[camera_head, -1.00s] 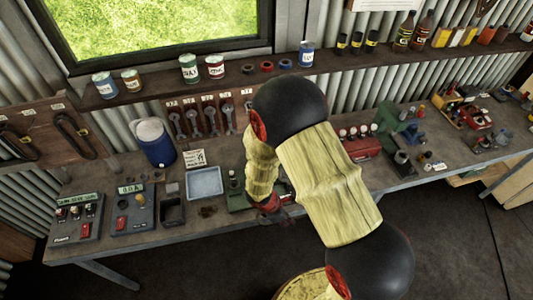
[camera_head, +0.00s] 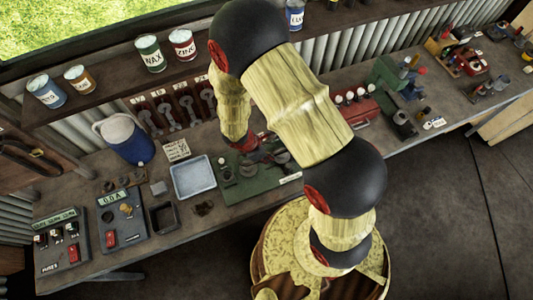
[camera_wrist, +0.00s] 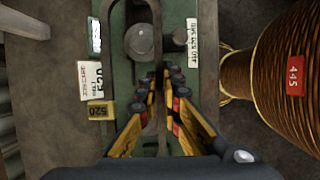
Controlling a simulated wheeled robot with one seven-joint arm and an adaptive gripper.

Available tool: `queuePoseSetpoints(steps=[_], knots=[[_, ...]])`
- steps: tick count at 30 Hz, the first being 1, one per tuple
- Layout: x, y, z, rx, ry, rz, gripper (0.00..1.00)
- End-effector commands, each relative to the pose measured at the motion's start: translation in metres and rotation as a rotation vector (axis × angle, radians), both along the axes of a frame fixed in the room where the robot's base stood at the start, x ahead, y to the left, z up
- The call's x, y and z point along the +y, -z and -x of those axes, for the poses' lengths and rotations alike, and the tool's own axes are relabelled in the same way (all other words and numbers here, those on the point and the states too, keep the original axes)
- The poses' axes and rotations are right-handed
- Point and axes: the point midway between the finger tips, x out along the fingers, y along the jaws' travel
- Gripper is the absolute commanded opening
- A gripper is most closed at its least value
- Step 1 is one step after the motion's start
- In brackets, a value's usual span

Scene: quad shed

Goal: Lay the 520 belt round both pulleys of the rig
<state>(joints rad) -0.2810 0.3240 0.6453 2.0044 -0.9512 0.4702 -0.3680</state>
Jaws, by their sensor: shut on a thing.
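The rig's green base (camera_head: 240,188) stands on the bench under my arm. In the wrist view, the green base (camera_wrist: 118,60) carries a round grey pulley (camera_wrist: 140,42) just ahead of my gripper. My gripper (camera_wrist: 166,75) is shut on the belt (camera_wrist: 158,25), a thin dark strand that runs past the pulley's right side. A strand also shows at the pulley's left; whether the belt is seated is unclear. The other pulley is not clearly seen in the wrist view. In the head view, my gripper (camera_head: 262,150) is over the rig, partly hidden by my arm.
A blue-grey tray (camera_head: 192,178) stands left of the rig. Wrenches (camera_head: 170,110) hang behind, and a red toolbox (camera_head: 355,105) stands to the right.

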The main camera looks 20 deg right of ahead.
Motion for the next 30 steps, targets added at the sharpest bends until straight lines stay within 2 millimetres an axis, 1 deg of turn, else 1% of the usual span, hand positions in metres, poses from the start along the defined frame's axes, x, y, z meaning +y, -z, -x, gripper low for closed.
queuePoseSetpoints(steps=[1, 30], knots=[[0.0, 0.005, 0.0, 0.0, 0.0, 0.0, 0.0], [0.0, 0.066, 0.0, 0.0, 0.0, 0.0, 0.0]])
